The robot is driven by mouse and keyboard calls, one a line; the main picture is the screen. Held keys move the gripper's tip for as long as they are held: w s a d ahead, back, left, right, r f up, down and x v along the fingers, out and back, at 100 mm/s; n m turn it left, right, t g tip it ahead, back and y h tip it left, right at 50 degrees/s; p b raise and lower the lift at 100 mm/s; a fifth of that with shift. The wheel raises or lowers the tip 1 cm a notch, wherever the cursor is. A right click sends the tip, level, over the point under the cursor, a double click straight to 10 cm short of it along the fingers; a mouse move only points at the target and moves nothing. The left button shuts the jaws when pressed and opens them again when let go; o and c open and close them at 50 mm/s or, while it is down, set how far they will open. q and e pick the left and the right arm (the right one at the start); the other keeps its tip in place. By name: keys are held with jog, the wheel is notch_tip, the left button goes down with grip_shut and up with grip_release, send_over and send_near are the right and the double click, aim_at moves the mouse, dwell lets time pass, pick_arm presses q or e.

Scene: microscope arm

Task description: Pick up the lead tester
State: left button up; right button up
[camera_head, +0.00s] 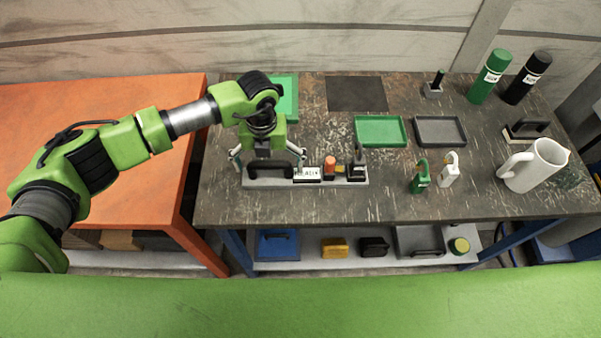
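A long grey-based device, which I take to be the lead tester (332,182), lies on the dark worktable. It has a black arched handle (270,170) at its left end, a white label (307,174) too small to read surely, an orange-topped part (330,163) and a dark upright part (357,160) at its right. My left gripper (267,161) points down over the handle end. Its two fingers are spread wide, one to each side of the handle. I cannot tell whether they touch the device. My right gripper is not in view.
Green tray (380,131) and grey tray (440,132) lie behind. Green and white padlock-like items (419,178) (449,170), a white jug (535,166) and two bottles (489,77) (528,78) stand right. An orange table (100,110) is left. A lower shelf (300,262) holds several items.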

pick_arm(q)
jog(key=c, duration=1.9)
jog(key=shift+w+r, duration=0.1)
jog(key=shift+r, duration=0.05)
jog(key=shift+w+d+r, duration=0.1)
jog(key=shift+r, duration=0.5)
jog(key=s+d+r+b, duration=0.1)
jog(key=s+r+b, duration=0.6)
jog(key=s+r, duration=0.4)
jog(key=s, duration=0.3)
jog(key=shift+d+r, duration=0.4)
